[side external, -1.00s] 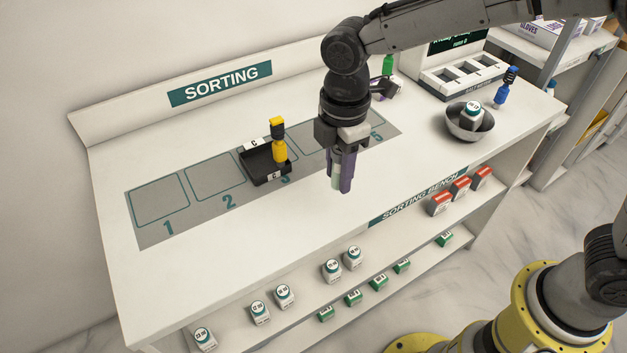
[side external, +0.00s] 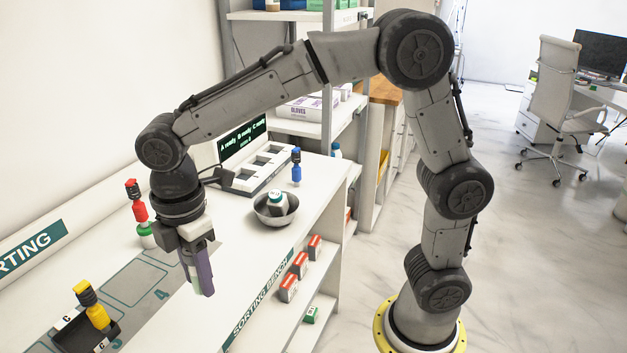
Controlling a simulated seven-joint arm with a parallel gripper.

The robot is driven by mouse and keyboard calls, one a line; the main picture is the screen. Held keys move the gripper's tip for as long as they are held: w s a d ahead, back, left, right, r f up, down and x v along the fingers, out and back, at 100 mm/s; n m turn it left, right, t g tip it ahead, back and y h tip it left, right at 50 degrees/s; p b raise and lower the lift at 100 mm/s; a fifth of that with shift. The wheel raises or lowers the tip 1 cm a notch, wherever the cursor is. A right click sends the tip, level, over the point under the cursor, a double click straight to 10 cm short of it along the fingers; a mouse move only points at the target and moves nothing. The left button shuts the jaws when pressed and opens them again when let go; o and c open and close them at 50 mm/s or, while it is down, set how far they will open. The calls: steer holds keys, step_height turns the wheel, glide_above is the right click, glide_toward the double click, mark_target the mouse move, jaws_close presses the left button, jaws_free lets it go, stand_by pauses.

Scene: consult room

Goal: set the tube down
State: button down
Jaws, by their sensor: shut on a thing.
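Pad 4 (side external: 138,282) looks empty. A metal bowl (side external: 262,211) holding a white bottle (side external: 278,201), a blue tube (side external: 296,167) and a slotted rack with a screen (side external: 262,165) stand farther along. Red and white boxes (side external: 289,288) lie on the lower shelf.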

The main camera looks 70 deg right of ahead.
steer(key=w+d+m, duration=0.3)
steer(key=d, duration=0.6)
steer(key=w+d+m, duration=0.4)
steer(key=d, duration=0.6)
steer(key=w+d+m, duration=0.3)
steer(key=d, duration=0.6)
steer(key=s+d+f+m, duration=0.1)
steer(key=s+d+m, duration=0.4)
steer(key=d, duration=0.8)
steer(key=s+d+f+m, duration=0.15)
steer(key=s+d, duration=0.55)
steer(key=d, duration=0.7)
steer(key=shift+m, duration=0.45)
steer(key=w+d+f, duration=0.2)
steer(key=d, duration=0.1)
steer(key=w+d+f, duration=0.6)
steer(key=shift+d, duration=0.15)
steer(key=shift+w+d+f, duration=0.25)
steer(key=shift+d+f, duration=0.05)
steer(key=shift+f, duration=1.7)
steer(key=shift+f, duration=0.1)
